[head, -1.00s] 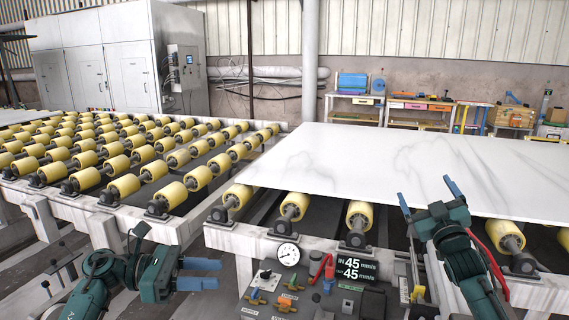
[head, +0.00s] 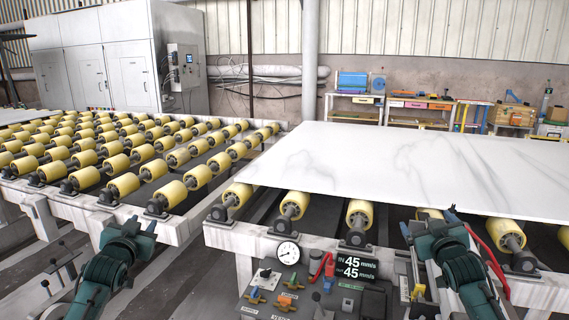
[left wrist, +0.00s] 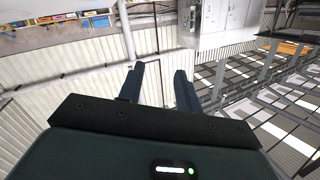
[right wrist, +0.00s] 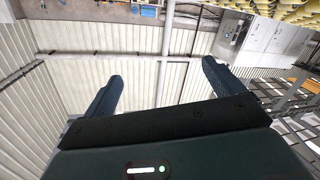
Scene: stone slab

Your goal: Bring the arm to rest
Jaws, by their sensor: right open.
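My left gripper (head: 141,224) is at the lower left of the head view, in front of the roller conveyor's near rail. It is empty, and its two blue fingers (left wrist: 158,88) stand a narrow gap apart in the left wrist view. My right gripper (head: 428,222) is in front of the near edge of the white marble slab (head: 400,165). Its fingers (right wrist: 160,92) are wide apart with nothing between them in the right wrist view. Whether it touches the slab or the roller behind it cannot be told.
The slab lies on yellow rollers (head: 295,203). A control panel (head: 310,285) with a gauge (head: 288,253) and a display (head: 359,267) stands between my arms. A red cable (head: 488,250) runs beside my right arm. Workbenches (head: 420,105) stand along the back wall.

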